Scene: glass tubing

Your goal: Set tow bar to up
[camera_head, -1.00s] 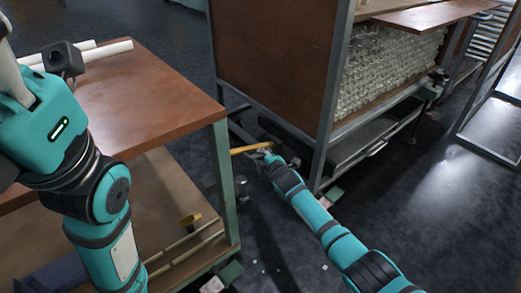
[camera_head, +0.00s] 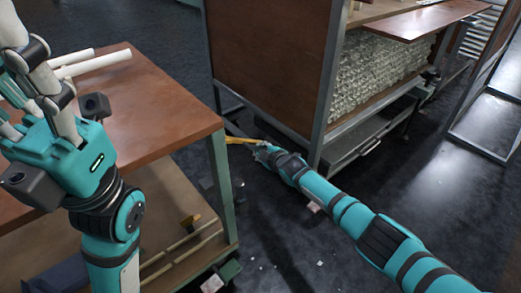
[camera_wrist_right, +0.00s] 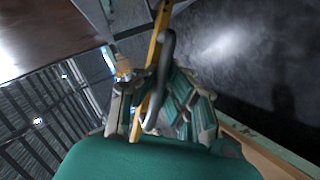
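The tow bar (camera_head: 240,141) is a thin yellow bar low down by the near corner of the cabinet cart. In the head view it lies nearly level, its right end at my right gripper (camera_head: 262,149). In the right wrist view the yellow bar (camera_wrist_right: 157,50) and a dark grey loop run between the fingers of the right gripper (camera_wrist_right: 150,105), which sit close on both sides and look shut on the bar. Exact finger contact is partly hidden. My left gripper (camera_head: 38,70) is at the upper left above the wooden table; its grip state is unclear.
The cabinet cart (camera_head: 268,60) carries stacked glass tubing (camera_head: 380,75). Dark floor is open at the right, with small scraps below the arm.

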